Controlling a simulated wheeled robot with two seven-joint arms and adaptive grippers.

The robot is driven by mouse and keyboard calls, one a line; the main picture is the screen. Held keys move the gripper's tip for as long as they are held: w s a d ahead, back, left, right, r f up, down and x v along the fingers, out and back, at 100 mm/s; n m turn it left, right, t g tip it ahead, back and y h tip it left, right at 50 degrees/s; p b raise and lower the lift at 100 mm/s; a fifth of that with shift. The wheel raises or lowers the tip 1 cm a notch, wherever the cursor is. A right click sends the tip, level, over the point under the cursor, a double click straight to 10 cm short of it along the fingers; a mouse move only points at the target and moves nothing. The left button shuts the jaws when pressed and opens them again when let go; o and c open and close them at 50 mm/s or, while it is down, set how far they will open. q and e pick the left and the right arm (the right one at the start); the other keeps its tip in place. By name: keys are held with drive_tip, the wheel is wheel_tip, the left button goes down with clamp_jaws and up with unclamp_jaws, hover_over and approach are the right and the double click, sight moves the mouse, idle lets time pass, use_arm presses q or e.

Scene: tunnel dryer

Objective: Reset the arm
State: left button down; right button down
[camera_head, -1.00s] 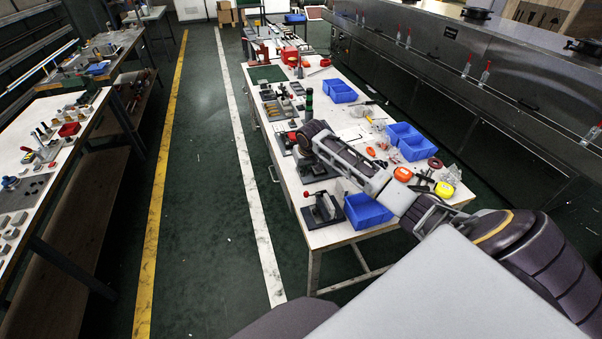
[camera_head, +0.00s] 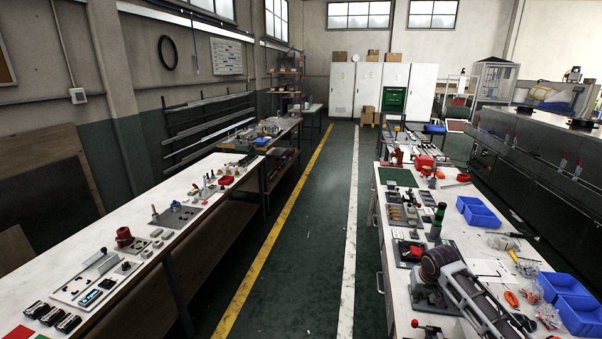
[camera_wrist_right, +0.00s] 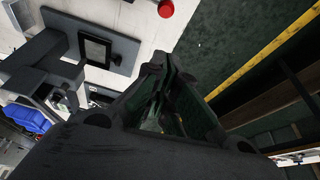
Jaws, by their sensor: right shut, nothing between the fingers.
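My right arm (camera_head: 470,295) comes in from the bottom right of the head view and lies over the right-hand workbench (camera_head: 398,278). Its dark rounded wrist end is near a dark green cylinder (camera_head: 437,222). The fingers are hard to make out in the head view. In the right wrist view, my right gripper (camera_wrist_right: 163,78) has its dark fingers together at the tips, with nothing held. Below it are part of the bench top and dark green floor. My left gripper is not in view.
Fixtures, a red-topped tool (camera_head: 428,328) and blue bins (camera_head: 578,312) crowd the right-hand bench around my arm. A second long bench (camera_head: 120,262) with parts stands at left. The green floor aisle (camera_head: 300,245) between them is clear. A steel dryer (camera_head: 540,165) runs along the right.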

drive_tip(key=s+a+f+n+y, duration=0.1)
drive_tip(key=s+a+f+n, duration=0.15)
drive_tip(key=s+a, duration=0.5)
drive_tip(key=s+a+f+n, duration=0.1)
drive_tip(key=s+a+f, duration=0.3)
drive_tip(key=s+a, duration=0.35)
drive_tip(key=s+a+r, duration=0.2)
drive_tip(key=s+r, duration=0.1)
drive_tip(key=s, duration=0.5)
drive_tip(key=s+a+r, duration=0.3)
drive_tip(key=s, duration=0.5)
wheel_tip(320, 180, down, 34)
drive_tip(key=s+g, duration=0.2)
drive_tip(key=s, duration=0.1)
drive_tip(key=s+d+f, duration=0.2)
drive_tip(key=s+f, duration=0.7)
drive_tip(key=s, duration=0.2)
drive_tip(key=s+d+f+n, duration=0.1)
drive_tip(key=s+d+f, duration=0.1)
drive_tip(key=s+f, duration=0.8)
drive_tip(key=shift+s+d+f+g, duration=0.15)
drive_tip(key=shift+s+d+g, duration=0.15)
drive_tip(key=shift+s+g, duration=0.15)
